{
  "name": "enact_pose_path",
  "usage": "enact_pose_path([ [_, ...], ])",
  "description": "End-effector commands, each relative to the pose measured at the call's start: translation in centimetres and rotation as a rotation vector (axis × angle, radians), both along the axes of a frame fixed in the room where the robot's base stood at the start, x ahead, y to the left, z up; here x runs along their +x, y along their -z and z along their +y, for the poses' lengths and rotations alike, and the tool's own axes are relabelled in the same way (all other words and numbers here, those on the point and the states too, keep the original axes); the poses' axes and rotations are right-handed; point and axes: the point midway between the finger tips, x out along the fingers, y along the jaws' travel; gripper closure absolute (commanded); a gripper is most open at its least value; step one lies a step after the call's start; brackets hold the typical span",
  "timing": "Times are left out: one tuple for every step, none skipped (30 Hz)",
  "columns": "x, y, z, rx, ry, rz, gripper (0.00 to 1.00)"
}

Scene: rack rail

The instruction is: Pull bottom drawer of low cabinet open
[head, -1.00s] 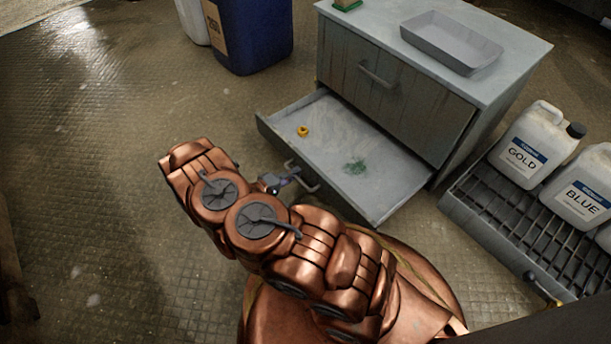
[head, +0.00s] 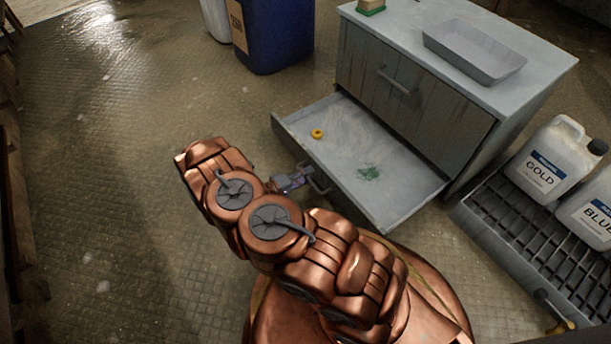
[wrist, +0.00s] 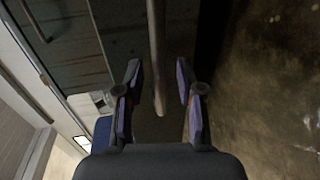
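The low cabinet (head: 412,95) is grey, and its bottom drawer (head: 350,150) stands well out from its front in the head view. A yellow ring (head: 317,133) and a green patch (head: 369,173) are on the drawer floor. My gripper (head: 303,177) is at the drawer's front, beside its bar handle (head: 321,183). In the wrist view my gripper (wrist: 160,80) has its two fingers apart, with the handle bar (wrist: 157,50) between them and a gap on both sides. My copper arm hides part of the floor, not the handle.
A grey tray (head: 474,52) and a small green-topped block (head: 371,7) sit on the cabinet. Jugs stand on a grated platform (head: 500,235) at right. A blue bin (head: 272,35) stands behind. Floor left of the drawer is clear.

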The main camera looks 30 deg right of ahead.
Motion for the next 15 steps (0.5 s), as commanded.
enact_pose_path([
  [0.0,0.0,0.0,0.000,0.000,0.000,0.63],
  [0.0,0.0,0.1,0.000,0.000,0.000,0.63],
  [0.0,0.0,0.2,0.000,0.000,0.000,0.63],
  [0.0,-0.1,0.3,0.000,0.000,0.000,0.63],
  [0.0,-0.1,0.6,0.000,0.000,0.000,0.63],
  [0.0,-0.2,0.9,0.001,-0.002,0.000,0.63],
  [0.0,-0.3,1.3,0.001,-0.003,-0.001,0.63],
  [0.0,-0.4,1.7,0.001,-0.003,-0.001,0.63],
  [0.0,-0.5,2.4,0.001,-0.004,-0.001,0.63],
  [-0.1,-0.6,2.9,0.001,-0.005,-0.002,0.63],
  [-0.1,-0.7,3.5,0.001,-0.004,-0.003,0.63],
  [-0.2,-0.9,4.2,0.002,-0.004,-0.003,0.63],
  [-0.2,-1.0,4.8,0.002,-0.004,-0.003,0.63],
  [-0.3,-1.1,5.4,0.001,-0.004,-0.002,0.63],
  [-0.3,-1.3,6.2,0.001,-0.004,-0.002,0.63],
])
